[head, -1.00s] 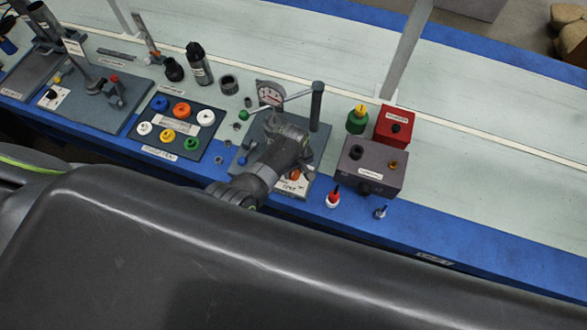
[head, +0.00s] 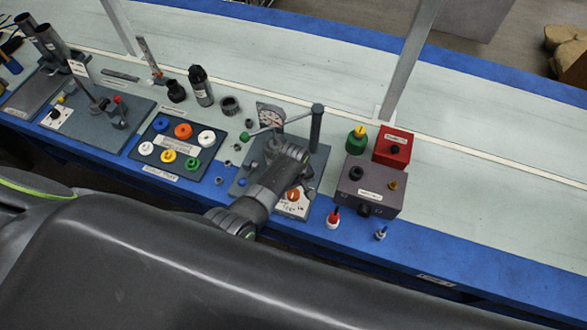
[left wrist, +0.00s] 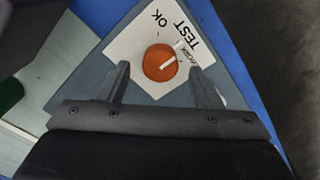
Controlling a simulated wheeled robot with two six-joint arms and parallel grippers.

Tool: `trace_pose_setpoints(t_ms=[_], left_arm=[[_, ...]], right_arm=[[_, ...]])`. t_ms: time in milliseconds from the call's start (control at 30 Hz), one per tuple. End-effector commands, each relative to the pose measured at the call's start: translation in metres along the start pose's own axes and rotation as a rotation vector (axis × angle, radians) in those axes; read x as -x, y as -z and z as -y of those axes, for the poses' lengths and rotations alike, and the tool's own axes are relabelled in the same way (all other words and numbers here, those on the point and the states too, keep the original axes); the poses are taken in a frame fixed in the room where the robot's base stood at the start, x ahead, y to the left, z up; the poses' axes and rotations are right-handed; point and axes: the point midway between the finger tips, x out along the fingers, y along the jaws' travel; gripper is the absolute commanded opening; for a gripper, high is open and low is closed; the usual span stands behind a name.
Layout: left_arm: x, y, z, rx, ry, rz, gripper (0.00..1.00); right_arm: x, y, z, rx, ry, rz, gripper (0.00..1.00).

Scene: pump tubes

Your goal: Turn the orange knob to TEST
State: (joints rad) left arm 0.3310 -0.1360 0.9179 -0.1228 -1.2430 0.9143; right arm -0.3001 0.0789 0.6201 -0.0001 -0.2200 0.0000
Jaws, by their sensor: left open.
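The orange knob (left wrist: 159,63) is round with a white pointer line, on a white card (left wrist: 125,48) lettered OK and TEST. In the left wrist view the pointer slants up and right, toward small lettering beside TEST. The knob also shows in the head view (head: 293,194), beside my left arm. My left gripper (left wrist: 158,70) is open, with a finger at each side of the knob's near part and gaps between. I cannot tell the fingertips' height over the card. My right gripper is not in view.
The card is on a grey plate that also bears a gauge (head: 270,117) and an upright post (head: 317,125). A dark box (head: 370,190) stands to the right, with a red box (head: 393,148) behind.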

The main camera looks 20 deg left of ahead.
Motion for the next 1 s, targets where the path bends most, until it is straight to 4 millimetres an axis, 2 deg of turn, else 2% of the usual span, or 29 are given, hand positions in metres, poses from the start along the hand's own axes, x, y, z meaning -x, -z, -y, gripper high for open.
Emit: trace_pose_setpoints(t_ms=[33, 233, 700, 833, 1000], left_arm=[[0.01, 0.0, -0.001, 0.0, -0.003, -0.001, 0.59], [0.042, 0.0, 0.0, 0.002, -0.003, -0.001, 0.59], [0.12, 0.001, -0.001, 0.001, -0.004, -0.003, 0.59], [0.139, 0.001, -0.001, 0.0, -0.003, -0.003, 0.59], [0.152, 0.001, 0.0, 0.0, -0.001, -0.002, 0.59]], right_arm=[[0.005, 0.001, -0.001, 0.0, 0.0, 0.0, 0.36], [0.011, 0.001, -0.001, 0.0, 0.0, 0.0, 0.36], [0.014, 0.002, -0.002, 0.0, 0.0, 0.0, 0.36], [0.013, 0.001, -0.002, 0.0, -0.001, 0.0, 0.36], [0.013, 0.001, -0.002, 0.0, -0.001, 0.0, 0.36]])
